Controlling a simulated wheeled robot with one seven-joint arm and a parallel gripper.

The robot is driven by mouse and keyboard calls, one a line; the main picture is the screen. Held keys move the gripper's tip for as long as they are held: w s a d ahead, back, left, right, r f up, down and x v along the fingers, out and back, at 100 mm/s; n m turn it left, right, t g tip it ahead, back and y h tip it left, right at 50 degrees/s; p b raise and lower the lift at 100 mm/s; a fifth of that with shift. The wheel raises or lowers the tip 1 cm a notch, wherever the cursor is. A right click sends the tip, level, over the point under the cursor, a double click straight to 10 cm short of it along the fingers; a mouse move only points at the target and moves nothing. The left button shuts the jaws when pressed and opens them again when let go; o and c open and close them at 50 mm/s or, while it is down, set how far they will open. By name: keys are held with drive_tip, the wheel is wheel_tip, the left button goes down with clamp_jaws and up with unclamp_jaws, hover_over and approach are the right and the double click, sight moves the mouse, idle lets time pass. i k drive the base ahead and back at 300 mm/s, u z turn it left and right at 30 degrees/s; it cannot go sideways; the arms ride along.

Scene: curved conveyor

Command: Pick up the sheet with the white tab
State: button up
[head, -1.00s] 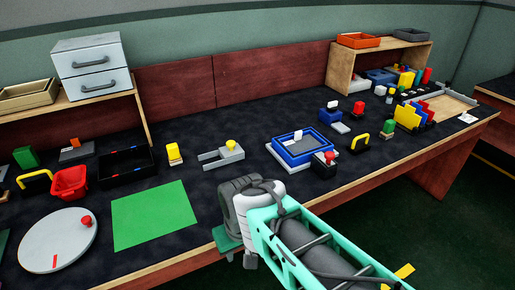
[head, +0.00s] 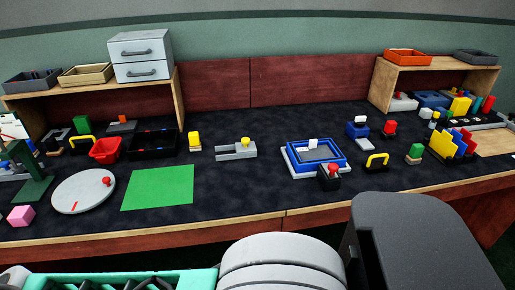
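A grey sheet (head: 318,154) lies inside a blue frame on the table, right of the middle in the head view. A small white tab (head: 313,143) stands up from its far part. The blue frame (head: 293,161) sits on a pale base, and a dark block with a red knob (head: 329,171) stands at its front right corner. Another white tab (head: 361,118) shows on a small blue block (head: 357,130) behind and to the right. My arm fills the bottom of the view, but I cannot make out my gripper's fingers.
A yellow-handled black block (head: 376,163) stands right of the frame. A grey fixture with a yellow knob (head: 240,150) stands to its left, and a green mat (head: 158,188) lies further left. Open dark table surface (head: 250,185) lies in front of the fixture.

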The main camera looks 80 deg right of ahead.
sight(313, 151)
drive_tip(key=u, duration=0.25)
drive_tip(key=k, duration=0.8)
drive_tip(key=z, duration=1.3)
